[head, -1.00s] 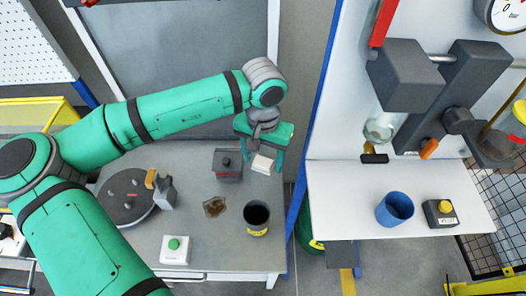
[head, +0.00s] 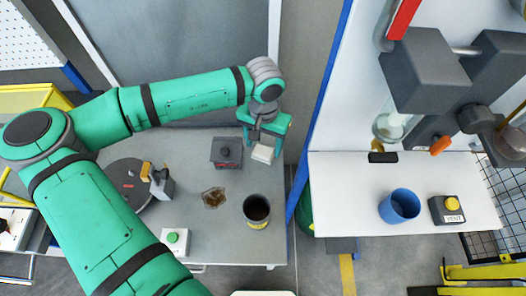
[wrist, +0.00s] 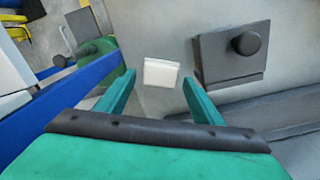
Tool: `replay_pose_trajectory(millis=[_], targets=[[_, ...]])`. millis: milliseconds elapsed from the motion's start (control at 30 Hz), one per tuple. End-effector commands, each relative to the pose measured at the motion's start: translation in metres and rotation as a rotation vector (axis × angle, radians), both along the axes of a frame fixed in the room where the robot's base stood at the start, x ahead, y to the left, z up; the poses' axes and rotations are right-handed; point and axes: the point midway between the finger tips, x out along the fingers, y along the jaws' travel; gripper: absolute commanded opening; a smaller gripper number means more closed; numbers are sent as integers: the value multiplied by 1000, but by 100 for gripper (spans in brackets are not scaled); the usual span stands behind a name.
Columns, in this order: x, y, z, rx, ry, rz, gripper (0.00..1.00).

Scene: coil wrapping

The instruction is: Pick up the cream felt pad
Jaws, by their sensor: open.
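The cream felt pad (head: 262,153) is a small pale block lying on the grey table's back right part. It also shows in the wrist view (wrist: 161,73), lying flat beyond my fingertips and between their lines. My gripper (head: 265,146) has green fingers and is open and empty. In the wrist view (wrist: 158,82) the two fingers stand wide apart on either side of the pad, with a gap to it. The exact height of the fingers above the table is hard to tell.
A dark box with a round knob (head: 226,152) stands just left of the pad. A dark cup (head: 256,211), a brown stain (head: 213,197), a green-button box (head: 174,240) and a round turntable (head: 122,186) share the table. A blue post (head: 318,130) rises to the right.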

Motion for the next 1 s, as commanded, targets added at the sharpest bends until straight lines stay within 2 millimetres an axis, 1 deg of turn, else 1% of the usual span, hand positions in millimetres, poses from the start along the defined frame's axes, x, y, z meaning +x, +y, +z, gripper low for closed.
replay_pose_trajectory(millis=[100,200,333,533,567,600,667,700,733,767,1000], targets=[[4,2,-18,2,0,2,61],[3,1,-30,0,1,2,61],[4,2,-37,1,0,2,61],[4,2,-38,1,-1,3,61],[4,2,-38,1,-1,3,59],[4,2,-38,1,-1,3,49],[4,3,-38,1,-1,5,35],[4,3,-38,1,-1,5,29],[4,3,-38,1,-1,5,29],[4,3,-38,1,-1,5,26],[4,3,-35,1,-1,5,26]])
